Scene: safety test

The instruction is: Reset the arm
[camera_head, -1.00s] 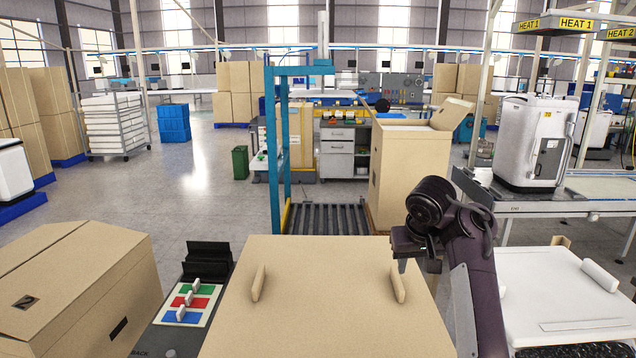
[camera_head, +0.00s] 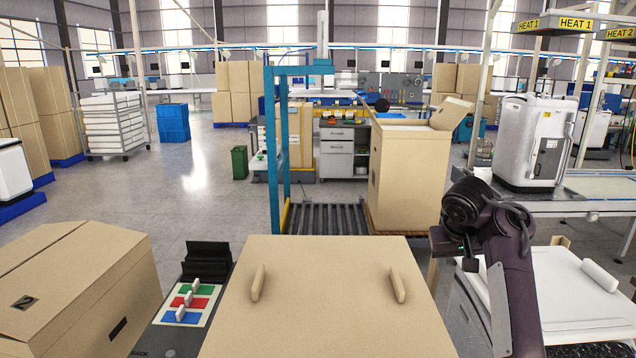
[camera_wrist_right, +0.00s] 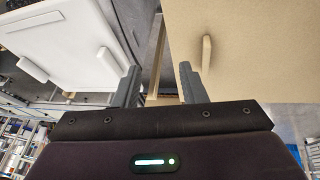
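My right arm (camera_head: 500,265) stands at the right of the cardboard-coloured board with two handles (camera_head: 325,310) in the head view. My right gripper (camera_head: 455,252) is beside the board's right edge, apart from the right handle (camera_head: 397,284). In the right wrist view the two grey fingers (camera_wrist_right: 158,85) are spread with nothing between them. The right handle also shows there (camera_wrist_right: 206,52), to the right of the fingers. My left gripper is not in either view.
A white panel with a handle (camera_head: 580,310) lies right of my arm. A switch panel with green, red and blue fields (camera_head: 188,302) and a closed carton (camera_head: 75,280) are at left. A tall carton (camera_head: 412,180) stands behind the board.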

